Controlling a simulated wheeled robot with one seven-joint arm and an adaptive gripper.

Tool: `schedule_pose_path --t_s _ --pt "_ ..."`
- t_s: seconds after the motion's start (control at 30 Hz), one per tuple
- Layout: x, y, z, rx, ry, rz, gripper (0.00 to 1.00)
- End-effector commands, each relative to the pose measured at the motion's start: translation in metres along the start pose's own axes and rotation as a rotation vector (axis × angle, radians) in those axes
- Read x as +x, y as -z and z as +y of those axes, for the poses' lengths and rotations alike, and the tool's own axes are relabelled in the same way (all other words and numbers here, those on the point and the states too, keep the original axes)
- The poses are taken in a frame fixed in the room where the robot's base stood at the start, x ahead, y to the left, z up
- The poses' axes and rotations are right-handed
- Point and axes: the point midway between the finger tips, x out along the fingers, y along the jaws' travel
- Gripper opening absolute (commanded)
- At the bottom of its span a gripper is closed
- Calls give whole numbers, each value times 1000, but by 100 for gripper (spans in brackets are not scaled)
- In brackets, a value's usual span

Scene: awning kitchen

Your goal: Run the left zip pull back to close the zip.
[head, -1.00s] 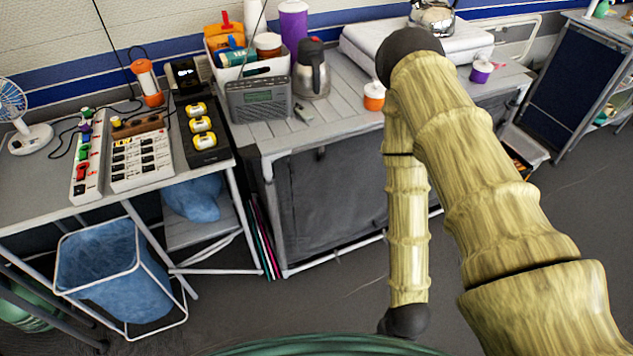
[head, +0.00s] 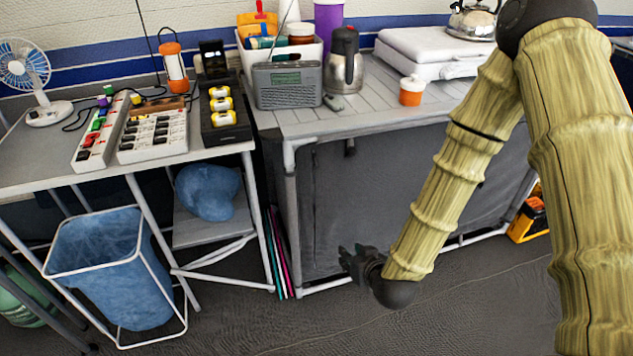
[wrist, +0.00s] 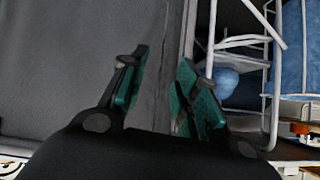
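The dark grey fabric front (head: 400,190) of the camp cupboard hangs below its slatted top. A small dark tab (head: 349,147) shows at the front's upper edge; I cannot tell whether it is a zip pull. I cannot make out the zip's teeth or a left pull for sure. My gripper (head: 358,262) is low in front of the fabric, left of its middle. In the wrist view my gripper (wrist: 163,62) is open, its green-padded fingers apart and nothing between them. Grey fabric (wrist: 70,60) fills the left of that view, with an upright edge beyond the fingers.
A blue-lined bin (head: 112,270) stands at the left under the table. The floor before the cupboard is clear.

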Motion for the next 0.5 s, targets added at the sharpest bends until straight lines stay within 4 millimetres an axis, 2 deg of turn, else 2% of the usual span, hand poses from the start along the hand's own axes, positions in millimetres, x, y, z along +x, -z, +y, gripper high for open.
schedule_pose_path --t_s 0.03,0.2,0.4,0.5 --pt "15 9 -2 -11 6 60 31" --pt "31 64 -16 -54 21 253 31" --pt "34 125 -32 -95 27 464 31" --pt "30 148 -38 -108 26 544 31"
